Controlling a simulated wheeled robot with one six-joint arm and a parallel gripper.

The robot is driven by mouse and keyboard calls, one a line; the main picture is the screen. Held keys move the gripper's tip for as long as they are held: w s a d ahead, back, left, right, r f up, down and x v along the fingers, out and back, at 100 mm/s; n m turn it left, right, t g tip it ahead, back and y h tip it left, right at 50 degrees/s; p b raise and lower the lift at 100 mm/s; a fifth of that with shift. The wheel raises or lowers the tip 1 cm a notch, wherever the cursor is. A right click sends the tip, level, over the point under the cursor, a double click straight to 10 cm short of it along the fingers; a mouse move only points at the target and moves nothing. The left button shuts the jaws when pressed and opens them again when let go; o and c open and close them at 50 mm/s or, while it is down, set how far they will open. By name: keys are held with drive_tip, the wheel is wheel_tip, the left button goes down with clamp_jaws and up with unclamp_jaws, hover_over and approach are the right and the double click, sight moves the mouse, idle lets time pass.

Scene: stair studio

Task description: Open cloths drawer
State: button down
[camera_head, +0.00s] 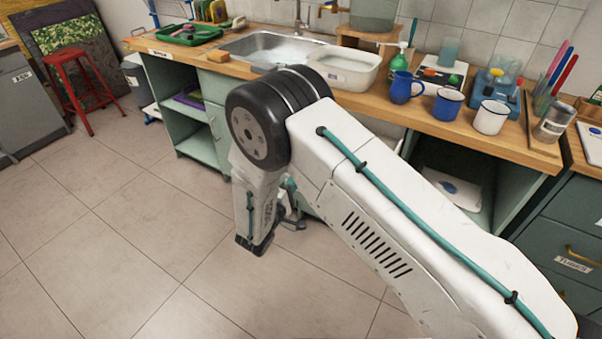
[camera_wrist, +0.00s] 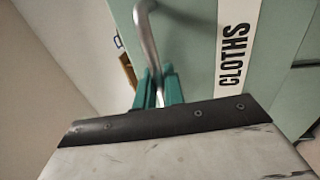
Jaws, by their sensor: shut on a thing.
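The cloths drawer has a pale green front (camera_wrist: 190,45) in the wrist view, with a white label (camera_wrist: 236,50) reading CLOTHS. A curved grey metal handle (camera_wrist: 147,38) stands out from it, left of the label. My gripper (camera_wrist: 158,88) has its teal fingers closed around the handle's near end. In the head view my gripper (camera_head: 291,205) is low in front of the sink cabinet, mostly hidden by my arm. My arm also covers the drawer front there, and I cannot tell how far it stands out.
The wooden counter (camera_head: 475,128) above holds a sink (camera_head: 262,47), a blue jug (camera_head: 401,88) and mugs (camera_head: 448,104). Open cabinet shelves stand on both sides. The tiled floor (camera_head: 120,240) is clear at left, with a red stool (camera_head: 78,80) farther back.

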drive_tip(key=shift+s+a, duration=0.1)
idle(0.3)
drive_tip(key=c, duration=1.6)
unclamp_jaws()
drive_tip(key=shift+c, duration=0.2)
drive_tip(key=v, duration=0.7)
drive_tip(key=shift+s+a, duration=0.2)
drive_tip(key=shift+s, duration=0.1)
drive_tip(key=shift+f, duration=0.1)
